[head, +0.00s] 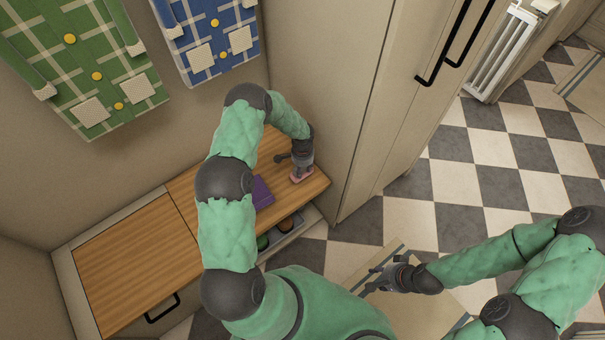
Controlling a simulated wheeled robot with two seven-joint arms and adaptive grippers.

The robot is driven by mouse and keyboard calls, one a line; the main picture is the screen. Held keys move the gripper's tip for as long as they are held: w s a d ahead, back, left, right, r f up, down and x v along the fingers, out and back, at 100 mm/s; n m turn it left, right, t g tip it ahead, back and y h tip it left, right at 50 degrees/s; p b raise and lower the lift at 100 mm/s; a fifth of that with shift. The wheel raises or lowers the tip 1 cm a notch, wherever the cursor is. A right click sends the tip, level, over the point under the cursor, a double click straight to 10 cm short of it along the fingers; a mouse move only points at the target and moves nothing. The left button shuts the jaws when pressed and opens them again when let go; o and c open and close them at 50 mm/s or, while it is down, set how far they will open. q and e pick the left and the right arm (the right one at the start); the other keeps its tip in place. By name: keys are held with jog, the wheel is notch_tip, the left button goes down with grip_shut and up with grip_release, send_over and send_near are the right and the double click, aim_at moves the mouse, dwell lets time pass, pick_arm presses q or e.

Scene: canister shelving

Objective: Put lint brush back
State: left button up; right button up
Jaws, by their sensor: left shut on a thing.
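My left gripper (299,163) is over the right end of the wooden bench top (140,262), near the tall cabinet. It is shut on a small pink thing (302,177), which looks like the lint brush and is mostly hidden by the gripper. I cannot tell whether it touches the wood. My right gripper (369,280) is open and empty, over the floor to the right of the bench.
A purple flat thing (262,192) lies on the bench top, left of my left gripper. An open drawer (300,229) below holds dark and green items. A tall cabinet (365,110) stands close on the right. Green (85,70) and blue (212,40) plaid coats hang behind.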

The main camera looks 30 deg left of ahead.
aim_at(303, 173)
pick_arm(q)
jog(key=shift+f+b, duration=0.55)
jog(key=shift+f, duration=0.95)
jog(key=shift+f, duration=0.2)
jog(key=o, duration=1)
jog(key=shift+r, duration=0.1)
jog(key=shift+r, duration=0.1)
